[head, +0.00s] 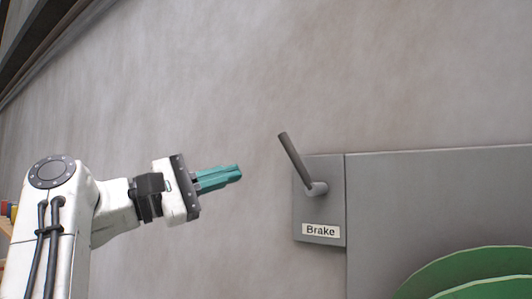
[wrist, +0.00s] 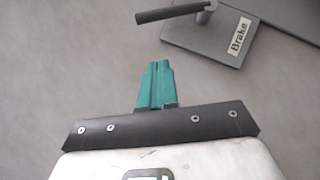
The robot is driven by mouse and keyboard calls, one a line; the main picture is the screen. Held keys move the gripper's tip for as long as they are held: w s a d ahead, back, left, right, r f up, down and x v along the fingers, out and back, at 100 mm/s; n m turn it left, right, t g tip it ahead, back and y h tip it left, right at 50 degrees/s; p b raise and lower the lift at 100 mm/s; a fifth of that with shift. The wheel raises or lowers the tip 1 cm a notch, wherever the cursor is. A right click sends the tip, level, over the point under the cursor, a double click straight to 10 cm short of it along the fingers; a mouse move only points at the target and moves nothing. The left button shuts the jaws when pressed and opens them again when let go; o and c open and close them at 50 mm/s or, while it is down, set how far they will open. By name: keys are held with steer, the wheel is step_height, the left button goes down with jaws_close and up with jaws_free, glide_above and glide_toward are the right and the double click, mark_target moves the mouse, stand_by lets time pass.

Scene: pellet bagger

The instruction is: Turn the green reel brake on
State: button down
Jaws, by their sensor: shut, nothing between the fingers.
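The brake lever (head: 294,160) is a dark grey bar on a small grey plate (head: 312,213) labelled "Brake". In the head view it slants up and to the left from its pivot. In the wrist view the lever (wrist: 172,13) lies at the top, beyond my fingertips. A green reel (head: 470,275) shows partly at the lower right of the head view. My gripper (head: 240,173) has teal fingers, shut and empty, to the left of the lever and apart from it. The fingers also show in the wrist view (wrist: 157,66).
A large grey panel (head: 440,190) stands to the right of the brake plate. A plain grey wall (head: 200,80) fills the background. The space between my fingertips and the lever is clear. Small coloured items (head: 8,209) show at the far left edge.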

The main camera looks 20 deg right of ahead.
steer(key=s+d+r+p, duration=0.2)
steer(key=d+r, duration=0.1)
steer(key=d, duration=0.4)
steer(key=shift+r, duration=0.1)
stand_by(0.4)
steer(key=shift+s+d+r+m, duration=0.1)
steer(key=shift+r+m, duration=0.15)
steer(key=shift+m, duration=0.15)
